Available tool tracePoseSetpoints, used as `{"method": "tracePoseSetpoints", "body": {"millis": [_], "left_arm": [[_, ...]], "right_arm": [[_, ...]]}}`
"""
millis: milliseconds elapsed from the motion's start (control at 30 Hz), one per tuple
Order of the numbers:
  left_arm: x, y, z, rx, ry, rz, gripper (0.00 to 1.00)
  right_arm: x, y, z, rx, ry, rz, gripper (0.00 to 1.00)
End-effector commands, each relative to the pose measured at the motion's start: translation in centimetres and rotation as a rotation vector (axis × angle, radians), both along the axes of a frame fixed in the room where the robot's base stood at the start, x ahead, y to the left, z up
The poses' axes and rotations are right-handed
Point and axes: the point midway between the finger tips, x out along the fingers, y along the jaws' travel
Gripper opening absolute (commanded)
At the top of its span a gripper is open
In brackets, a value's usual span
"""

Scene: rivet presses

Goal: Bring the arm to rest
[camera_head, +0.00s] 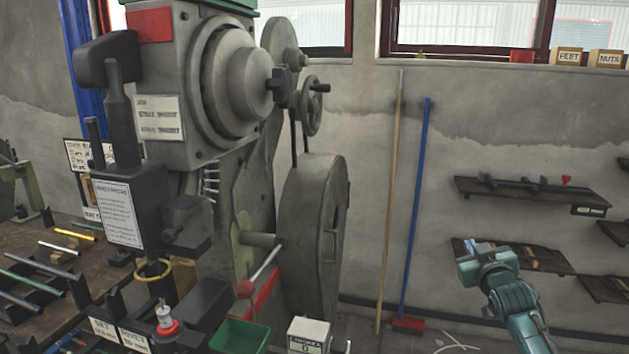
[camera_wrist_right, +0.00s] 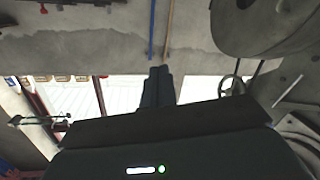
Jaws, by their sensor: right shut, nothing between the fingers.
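My right arm comes in from the lower right in the head view. Its gripper (camera_head: 470,249) is at the right, in front of the wall shelves, and holds nothing. In the right wrist view the two dark fingers (camera_wrist_right: 158,74) are together with nothing between them, set against the wall and window. My left gripper is not in the head view.
A large grey-green rivet press (camera_head: 225,90) with a flywheel (camera_head: 310,235) fills the left and middle. A workbench (camera_head: 40,240) with rods is at the left. A green bin (camera_head: 240,336) is at the bottom. A blue-handled broom (camera_head: 415,210) leans on the wall.

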Motion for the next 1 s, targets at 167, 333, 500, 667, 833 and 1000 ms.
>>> {"method": "tracePoseSetpoints", "body": {"millis": [167, 333, 500, 667, 833, 1000], "left_arm": [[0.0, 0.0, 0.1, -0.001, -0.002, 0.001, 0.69], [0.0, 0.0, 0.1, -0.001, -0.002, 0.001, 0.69], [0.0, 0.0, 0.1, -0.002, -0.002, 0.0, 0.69], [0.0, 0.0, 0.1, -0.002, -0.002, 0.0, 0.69], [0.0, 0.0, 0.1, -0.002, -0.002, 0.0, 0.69], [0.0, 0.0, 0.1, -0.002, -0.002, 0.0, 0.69]], "right_arm": [[-4.2, 4.1, -7.5, 0.007, 0.089, 0.068, 0.0], [-10.1, 8.3, -14.3, 0.039, 0.186, 0.134, 0.0], [-19.5, 13.4, -21.0, 0.106, 0.312, 0.208, 0.0], [-29.1, 17.6, -24.6, 0.194, 0.426, 0.257, 0.0], [-36.2, 20.1, -25.6, 0.271, 0.51, 0.274, 0.0], [-39.0, 21.1, -25.5, 0.304, 0.542, 0.278, 0.0]]}}
